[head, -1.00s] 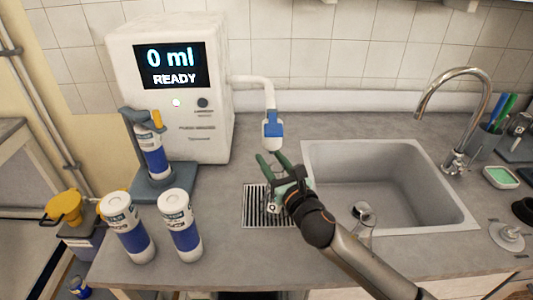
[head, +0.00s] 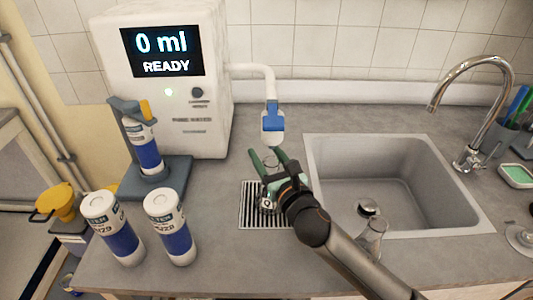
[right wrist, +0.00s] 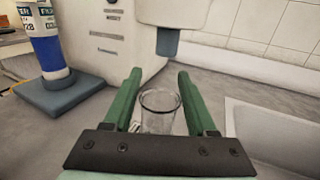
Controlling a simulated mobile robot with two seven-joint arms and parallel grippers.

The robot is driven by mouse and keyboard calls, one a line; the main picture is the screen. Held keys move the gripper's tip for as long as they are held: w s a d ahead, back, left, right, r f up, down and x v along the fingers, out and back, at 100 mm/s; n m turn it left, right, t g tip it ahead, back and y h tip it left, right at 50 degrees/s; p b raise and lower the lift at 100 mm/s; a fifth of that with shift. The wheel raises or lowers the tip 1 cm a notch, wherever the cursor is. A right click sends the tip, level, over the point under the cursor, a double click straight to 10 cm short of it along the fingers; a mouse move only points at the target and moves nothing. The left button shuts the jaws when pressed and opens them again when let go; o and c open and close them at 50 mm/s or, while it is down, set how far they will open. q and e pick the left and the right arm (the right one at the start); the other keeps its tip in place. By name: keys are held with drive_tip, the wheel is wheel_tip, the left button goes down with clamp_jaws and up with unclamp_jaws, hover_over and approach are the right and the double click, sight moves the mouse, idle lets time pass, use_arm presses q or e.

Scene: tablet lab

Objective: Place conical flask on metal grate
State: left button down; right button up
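A clear glass conical flask (head: 271,160) is between the green fingers of my right gripper (head: 267,153), below the dispenser spout. Its round rim also shows in the right wrist view (right wrist: 160,101), upright, between the two fingers (right wrist: 160,85). The fingers are spread, with a thin gap showing on each side of the glass. The metal grate (head: 250,208) is a slotted plate on the counter, partly covered by my right gripper. The flask's base is hidden, so I cannot see its contact with the grate. My left gripper is not in view.
The white dispenser (head: 165,100) reads "0 ml READY", and its blue-tipped spout (head: 272,122) hangs just above the fingers. A sink (head: 425,205) lies to the right. Another glass vessel (head: 372,238) stands by its front edge, beside my arm. Two bottles (head: 115,235) (head: 170,235) stand front left.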

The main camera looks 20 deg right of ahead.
drive_tip(key=shift+o, duration=1.1)
drive_tip(key=shift+r, duration=0.1)
drive_tip(key=s, duration=0.7)
drive_tip(key=s+d, duration=0.1)
drive_tip(key=s, duration=0.2)
drive_tip(key=shift+s+d+b, duration=0.1)
drive_tip(key=shift+s+b, duration=0.2)
drive_tip(key=shift+b, duration=0.1)
drive_tip(key=shift+s+d+r, duration=0.1)
drive_tip(key=shift+s, duration=0.55)
